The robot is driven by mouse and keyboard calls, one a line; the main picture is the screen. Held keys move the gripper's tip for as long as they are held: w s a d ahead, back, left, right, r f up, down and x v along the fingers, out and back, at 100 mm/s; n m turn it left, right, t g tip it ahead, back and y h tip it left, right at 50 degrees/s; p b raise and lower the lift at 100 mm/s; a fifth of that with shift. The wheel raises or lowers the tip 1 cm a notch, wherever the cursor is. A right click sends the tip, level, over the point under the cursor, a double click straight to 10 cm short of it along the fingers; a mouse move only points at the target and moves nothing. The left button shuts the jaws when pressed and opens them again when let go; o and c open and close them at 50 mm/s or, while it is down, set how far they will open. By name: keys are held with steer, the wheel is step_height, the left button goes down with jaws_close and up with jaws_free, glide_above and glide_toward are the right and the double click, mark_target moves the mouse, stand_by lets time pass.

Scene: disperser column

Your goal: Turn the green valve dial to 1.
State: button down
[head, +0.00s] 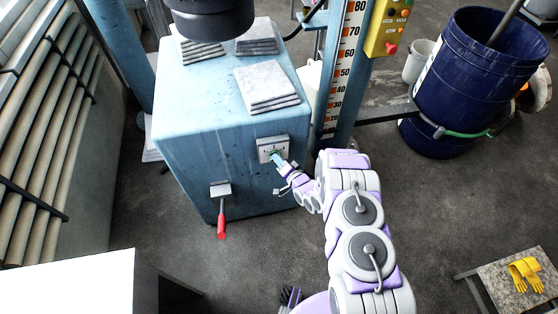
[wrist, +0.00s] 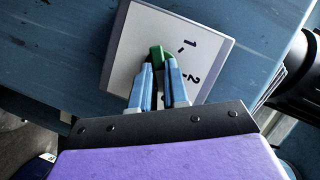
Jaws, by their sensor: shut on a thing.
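The green valve dial (wrist: 156,53) sits on a pale square plate (wrist: 130,42) on the front of a blue machine. The plate carries the marks 1 and 2; in the wrist view the 1 is right of the dial's top and the 2 lower right. My gripper (wrist: 160,68) is shut on the dial, one blue finger on each side. The fingers hide the dial's lower part. In the head view the plate (head: 266,146) is on the machine's right front, with my gripper (head: 277,158) against it.
A red-handled lever (head: 221,222) hangs left of and below the plate. The blue machine (head: 190,125) bears stacked grey slabs (head: 266,84). A blue barrel (head: 465,80) and a yellow control box (head: 389,27) are at right. Yellow gloves (head: 525,273) lie on a bench at lower right.

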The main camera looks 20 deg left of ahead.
steer(key=shift+s, duration=0.1)
steer(key=shift+s+a+f+n+t+h+p, duration=0.1)
steer(key=shift+s+a+n+t+h+p, duration=0.15)
steer(key=shift+n+t+h, duration=1.75)
steer(key=shift+s+a+f+n+g+h+p, duration=0.2)
steer(key=shift+n+h, duration=0.8)
steer(key=shift+n, duration=2.6)
steer(key=shift+s+a+n+t+h+p, duration=0.1)
steer(key=shift+a+n+t+h+p, duration=0.45)
steer(key=shift+n+h, duration=1.6)
steer(key=shift+d+n+t+y+b, duration=0.2)
steer(key=shift+n+t+y+b, duration=0.15)
steer(key=shift+n+y, duration=0.35)
steer(key=c, duration=1.4)
jaws_free()
steer(key=shift+o, duration=1.4)
steer(key=shift+w+a+r, duration=0.1)
steer(key=shift+w+a, duration=0.05)
